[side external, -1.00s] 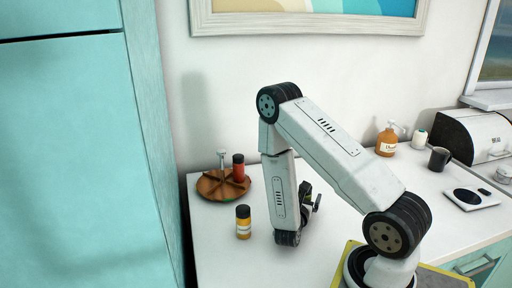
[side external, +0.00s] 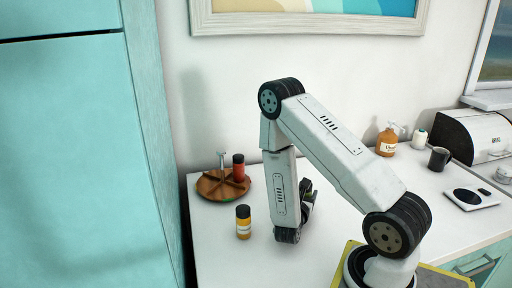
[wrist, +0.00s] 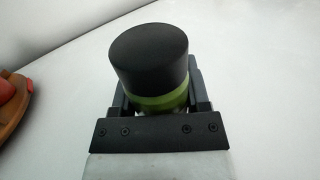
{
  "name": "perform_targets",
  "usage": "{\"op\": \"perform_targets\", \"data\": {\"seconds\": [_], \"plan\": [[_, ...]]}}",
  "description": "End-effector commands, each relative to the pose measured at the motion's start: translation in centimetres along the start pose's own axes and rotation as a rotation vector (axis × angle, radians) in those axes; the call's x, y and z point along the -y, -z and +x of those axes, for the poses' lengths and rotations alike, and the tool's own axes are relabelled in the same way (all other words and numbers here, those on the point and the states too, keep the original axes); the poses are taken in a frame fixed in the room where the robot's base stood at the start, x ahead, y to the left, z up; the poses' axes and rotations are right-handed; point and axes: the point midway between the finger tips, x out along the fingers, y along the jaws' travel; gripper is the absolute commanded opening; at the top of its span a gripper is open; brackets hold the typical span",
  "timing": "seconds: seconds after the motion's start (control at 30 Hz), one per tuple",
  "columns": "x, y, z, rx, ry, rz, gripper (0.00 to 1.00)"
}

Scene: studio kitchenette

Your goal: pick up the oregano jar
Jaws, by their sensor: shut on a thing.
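A jar with a black lid and a green body (wrist: 150,60) fills the middle of the wrist view; its label is not visible there, so I cannot read whether it says oregano. My gripper (wrist: 157,100) is shut on it, with a dark finger on each side just below the lid. In the side view my gripper (side external: 308,198) is mostly hidden behind my forearm, and the held jar cannot be made out there. The jar looks upright against the fingers, and I cannot tell whether it touches the counter.
A yellow jar with a black lid (side external: 243,224) stands on the white counter (side external: 225,265) left of my arm. Behind it is a round wooden tray (side external: 212,190) with a red jar (side external: 238,170). A brown pump bottle (side external: 387,142) and black mug (side external: 438,160) stand at right.

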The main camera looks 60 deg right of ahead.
Motion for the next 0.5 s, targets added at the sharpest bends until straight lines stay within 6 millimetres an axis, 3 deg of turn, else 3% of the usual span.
{"op": "perform_targets", "data": {"seconds": [0.5], "plan": [[-0.1, -5.3, 0.0, 0.003, 0.000, 0.005, 0.00]]}}
